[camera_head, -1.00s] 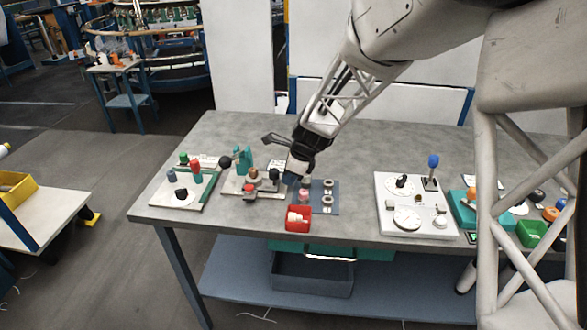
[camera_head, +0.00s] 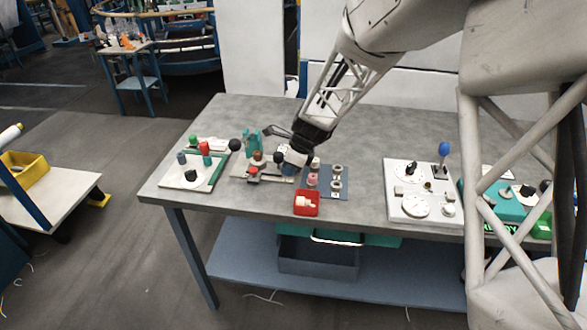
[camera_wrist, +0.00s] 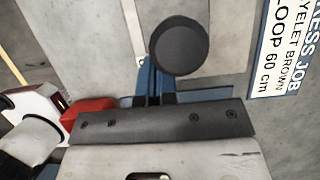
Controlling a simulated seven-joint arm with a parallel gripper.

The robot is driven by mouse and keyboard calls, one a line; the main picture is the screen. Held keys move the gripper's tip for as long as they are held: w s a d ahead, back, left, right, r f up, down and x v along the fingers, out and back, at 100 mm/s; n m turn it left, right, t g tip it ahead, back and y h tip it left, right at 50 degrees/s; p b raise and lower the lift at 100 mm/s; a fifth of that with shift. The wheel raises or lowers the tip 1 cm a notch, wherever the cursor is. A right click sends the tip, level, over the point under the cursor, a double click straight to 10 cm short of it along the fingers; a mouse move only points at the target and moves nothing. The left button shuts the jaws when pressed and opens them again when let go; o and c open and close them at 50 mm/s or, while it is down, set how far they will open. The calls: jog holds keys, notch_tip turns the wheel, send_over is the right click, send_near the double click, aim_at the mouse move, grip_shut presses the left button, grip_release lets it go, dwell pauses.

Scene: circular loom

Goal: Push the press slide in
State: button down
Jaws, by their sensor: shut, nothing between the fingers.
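The press stands on a pale base left of centre on the table, with a teal upright (camera_head: 252,140), brown, dark and red small parts, and a black ball knob (camera_head: 235,145). My gripper (camera_head: 289,164) is shut and empty, low over the right side of the press. In the wrist view a round black knob (camera_wrist: 179,46) stands just beyond the blue parts in front of the dark bar, and a red block (camera_wrist: 90,110) lies to the left. Which part is the slide, and whether my fingertips touch it, I cannot tell; the wrist hides the contact.
A white job card (camera_wrist: 287,45) lies beside the press. A blue-grey plate (camera_head: 326,192) with rollers and a red tray (camera_head: 306,209) are close on the right. A board with knobs (camera_head: 185,177) is to the left and a white panel (camera_head: 410,204) further right.

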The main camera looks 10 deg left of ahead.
aim_at(273, 171)
jog(key=shift+a, duration=1.8)
jog(key=shift+a+r, duration=0.1)
jog(key=shift+r, duration=0.45)
jog(key=d+v, duration=0.1)
jog(key=v, duration=0.8)
